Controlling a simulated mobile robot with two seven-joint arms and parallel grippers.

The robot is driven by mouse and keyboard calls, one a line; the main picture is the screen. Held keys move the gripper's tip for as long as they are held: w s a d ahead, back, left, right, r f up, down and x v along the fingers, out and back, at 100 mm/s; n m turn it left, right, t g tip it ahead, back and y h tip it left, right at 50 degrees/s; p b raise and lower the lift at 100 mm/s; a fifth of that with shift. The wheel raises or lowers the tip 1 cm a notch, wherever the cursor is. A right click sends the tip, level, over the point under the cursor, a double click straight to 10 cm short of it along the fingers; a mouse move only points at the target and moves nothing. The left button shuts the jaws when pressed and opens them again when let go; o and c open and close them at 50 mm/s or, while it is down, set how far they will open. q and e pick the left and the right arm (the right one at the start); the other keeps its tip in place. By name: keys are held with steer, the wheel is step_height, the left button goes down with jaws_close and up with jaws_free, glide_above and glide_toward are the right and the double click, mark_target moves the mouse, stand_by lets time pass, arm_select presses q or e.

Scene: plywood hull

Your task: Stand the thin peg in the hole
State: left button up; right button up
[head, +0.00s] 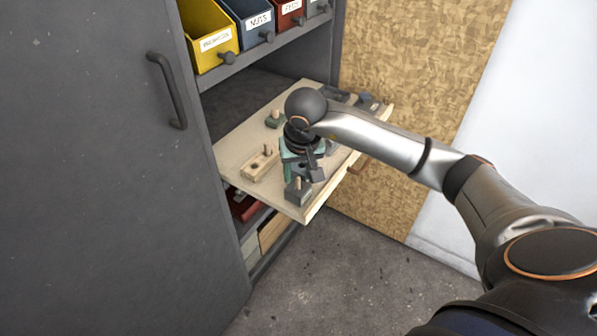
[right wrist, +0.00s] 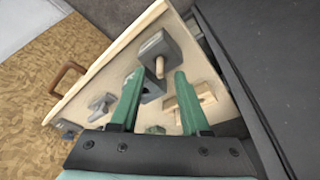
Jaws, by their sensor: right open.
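Several small blocks stand on a pull-out plywood board. A grey block (head: 299,195) near its front corner carries a short upright wooden peg (head: 298,183); the peg also shows in the right wrist view (right wrist: 159,67). A pale wooden block (head: 260,166) to its left carries another upright peg (head: 268,150). I cannot tell for sure which peg is the thin one. My right gripper (right wrist: 154,76) is open, its green fingers pointing down over the board. Between the fingers, beyond them, is a grey block (right wrist: 152,91) with a dark spot, perhaps a hole. My left gripper is out of view.
The plywood board (head: 235,150) juts out of a dark cabinet. A green block (head: 274,119) with a peg and other grey pieces stand farther back. Labelled bins, one yellow (head: 208,36), fill the shelf above. A grey door (head: 95,190) stands at left.

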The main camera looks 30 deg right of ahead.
steer(key=p+v, duration=0.1)
steer(key=v, duration=1.1)
steer(key=shift+r, duration=0.2)
steer(key=shift+s, duration=0.1)
